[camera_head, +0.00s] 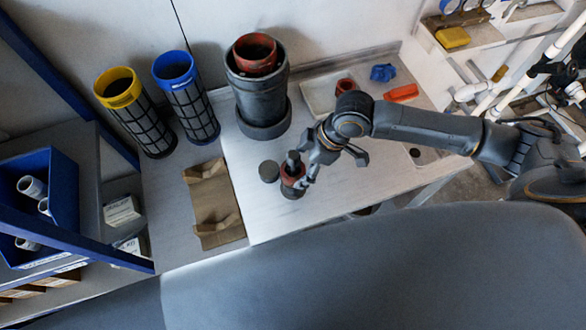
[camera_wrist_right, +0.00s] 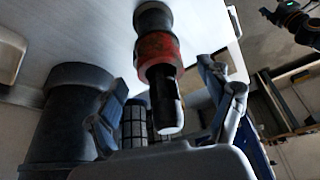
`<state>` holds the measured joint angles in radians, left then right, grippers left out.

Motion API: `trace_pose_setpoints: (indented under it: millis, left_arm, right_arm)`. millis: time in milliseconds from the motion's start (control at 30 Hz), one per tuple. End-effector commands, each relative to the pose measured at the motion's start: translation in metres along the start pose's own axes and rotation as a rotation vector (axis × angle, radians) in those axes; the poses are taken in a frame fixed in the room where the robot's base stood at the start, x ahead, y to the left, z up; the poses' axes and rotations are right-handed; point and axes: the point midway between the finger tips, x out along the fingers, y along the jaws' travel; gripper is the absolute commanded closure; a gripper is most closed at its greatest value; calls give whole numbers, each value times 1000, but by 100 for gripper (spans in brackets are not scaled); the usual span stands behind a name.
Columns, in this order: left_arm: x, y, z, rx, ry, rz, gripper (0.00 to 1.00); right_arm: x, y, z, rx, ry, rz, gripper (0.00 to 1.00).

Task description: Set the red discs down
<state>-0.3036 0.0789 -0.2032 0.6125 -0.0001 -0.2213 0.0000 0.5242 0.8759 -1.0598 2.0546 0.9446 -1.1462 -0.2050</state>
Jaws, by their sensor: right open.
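The red discs (camera_head: 292,172) show as a red band around a dark spindle, which stands upright on the light worktop. A dark stub (camera_head: 293,157) sticks up above the band. My right gripper (camera_head: 325,170) is beside the spindle, with one finger close to the band. In the right wrist view the red band (camera_wrist_right: 158,48) and the dark stub lie between the spread fingers (camera_wrist_right: 163,85). The fingers look clear of the band there, and nothing is held. I cannot tell how many discs make up the band. My left gripper is not in view.
A large grey pipe with a red ring (camera_head: 256,85) stands behind, near yellow-rimmed (camera_head: 124,110) and blue-rimmed (camera_head: 186,97) mesh cylinders. A white tray (camera_head: 320,96) holds a red ring. The worktop's front right is clear.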

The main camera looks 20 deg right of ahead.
Motion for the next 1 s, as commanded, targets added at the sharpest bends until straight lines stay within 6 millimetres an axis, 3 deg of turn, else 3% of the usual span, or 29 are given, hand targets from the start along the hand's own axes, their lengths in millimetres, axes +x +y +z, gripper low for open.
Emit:
trace_pose_setpoints:
  millis: [167, 300, 533, 800, 900, 1000]
  left_arm:
    - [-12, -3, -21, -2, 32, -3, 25]
    - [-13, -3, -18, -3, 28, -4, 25]
    - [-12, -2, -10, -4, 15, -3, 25]
    - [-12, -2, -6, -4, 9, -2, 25]
    - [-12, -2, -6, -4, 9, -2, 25]
    - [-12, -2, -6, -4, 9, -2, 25]
  right_arm:
    - [24, 2, -3, 1, -1, -3, 20]
    - [36, 2, -2, 0, -1, 0, 20]
    - [38, 2, -2, -1, -1, 0, 20]
    - [37, 2, -2, 0, -1, 0, 75]
    - [37, 2, -2, 0, -1, 0, 83]
    - [37, 2, -2, 0, -1, 0, 83]
